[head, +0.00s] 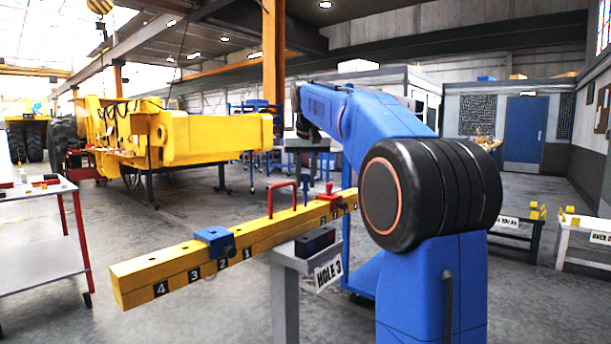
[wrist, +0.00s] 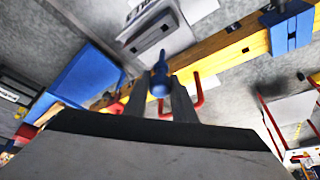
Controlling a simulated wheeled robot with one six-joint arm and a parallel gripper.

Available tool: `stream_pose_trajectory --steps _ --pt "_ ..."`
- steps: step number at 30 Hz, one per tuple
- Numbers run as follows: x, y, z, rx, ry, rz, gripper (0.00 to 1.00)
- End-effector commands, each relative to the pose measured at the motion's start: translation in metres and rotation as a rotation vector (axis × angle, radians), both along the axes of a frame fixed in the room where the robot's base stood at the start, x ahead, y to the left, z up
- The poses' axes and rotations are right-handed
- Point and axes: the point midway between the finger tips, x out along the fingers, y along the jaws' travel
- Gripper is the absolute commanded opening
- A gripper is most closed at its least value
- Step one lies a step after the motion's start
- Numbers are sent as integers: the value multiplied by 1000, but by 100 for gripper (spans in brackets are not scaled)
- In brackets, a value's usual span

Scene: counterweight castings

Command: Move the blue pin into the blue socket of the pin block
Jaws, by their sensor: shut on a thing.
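In the wrist view my gripper (wrist: 160,98) is shut on the blue pin (wrist: 160,80), its rounded end between the two grey fingers. In the head view a thin blue upright shape (head: 304,190), which looks like this pin, shows just above the yellow beam. My fingers are hard to make out there. A dark block (head: 316,241), perhaps the pin block, sits on a grey stand (head: 287,262) below the beam. I cannot make out a blue socket in it.
The numbered yellow beam (head: 150,273) crosses close by and carries a blue slider (head: 214,240), a red handle (head: 271,199) and a red knob (head: 329,191). A "HOLE 3" sign (head: 328,274) hangs on the stand. A cart (head: 40,255) stands at left.

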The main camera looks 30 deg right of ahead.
Motion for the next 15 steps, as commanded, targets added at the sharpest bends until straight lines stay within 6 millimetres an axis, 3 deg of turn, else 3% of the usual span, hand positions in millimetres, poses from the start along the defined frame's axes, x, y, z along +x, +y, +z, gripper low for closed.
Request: stream_pose_trajectory --steps 15 --pt "0 0 -21 0 0 0 0"
